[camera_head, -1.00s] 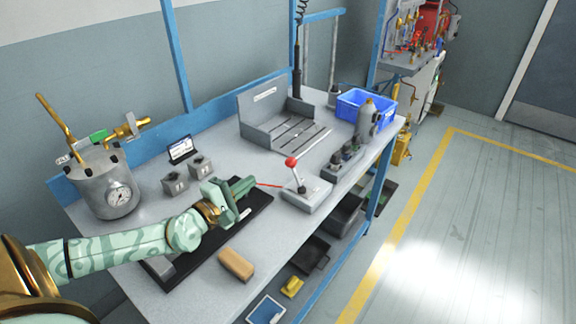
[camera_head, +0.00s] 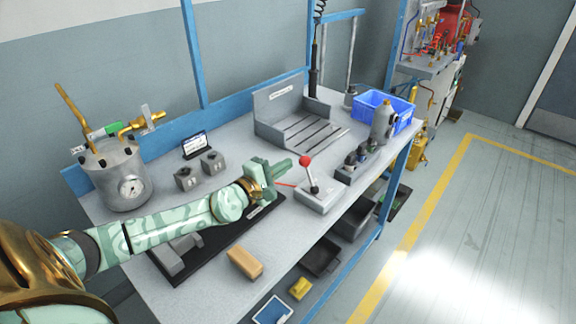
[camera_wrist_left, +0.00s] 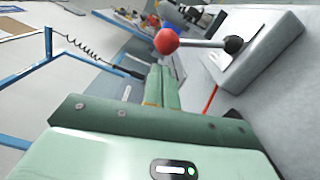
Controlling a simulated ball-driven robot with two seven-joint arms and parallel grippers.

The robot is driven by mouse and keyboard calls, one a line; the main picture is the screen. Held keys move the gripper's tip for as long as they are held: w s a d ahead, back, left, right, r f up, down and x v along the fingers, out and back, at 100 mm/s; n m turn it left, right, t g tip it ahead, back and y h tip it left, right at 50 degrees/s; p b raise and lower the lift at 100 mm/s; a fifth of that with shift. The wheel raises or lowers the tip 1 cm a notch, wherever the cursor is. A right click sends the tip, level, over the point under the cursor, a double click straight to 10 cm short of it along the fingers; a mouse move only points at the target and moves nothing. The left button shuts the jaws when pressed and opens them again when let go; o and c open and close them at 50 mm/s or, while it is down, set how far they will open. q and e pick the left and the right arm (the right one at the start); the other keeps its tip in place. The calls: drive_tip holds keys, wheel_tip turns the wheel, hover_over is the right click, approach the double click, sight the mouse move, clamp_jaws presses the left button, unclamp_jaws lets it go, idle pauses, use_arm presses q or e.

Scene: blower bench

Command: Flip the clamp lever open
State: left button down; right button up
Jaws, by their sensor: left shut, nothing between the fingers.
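The clamp lever (camera_head: 311,177) has a red ball knob (camera_head: 305,160) and stands up, slightly tilted, from a grey base block (camera_head: 319,199) on the bench. In the left wrist view the red knob (camera_wrist_left: 166,41) shows just beyond the fingertips, with the lever rod (camera_wrist_left: 202,43) running right to a dark end at the block. My left gripper (camera_head: 290,163) is shut and empty, its fingertips just left of the knob. I cannot tell whether they touch it. My right gripper is not in view.
A thin red line (camera_head: 284,184) runs to the base block. A grey slotted fixture (camera_head: 280,110) stands behind, with a blue crate (camera_head: 402,113) to its right. A row of dark fittings (camera_head: 357,160) is right of the lever. A tan block (camera_head: 245,262) lies near the front edge.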

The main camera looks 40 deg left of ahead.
use_arm(q)
drive_tip(key=shift+w+d, duration=0.15)
drive_tip(key=shift+w, duration=0.65)
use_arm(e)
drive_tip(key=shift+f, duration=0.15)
use_arm(q)
drive_tip(key=shift+r, duration=0.1)
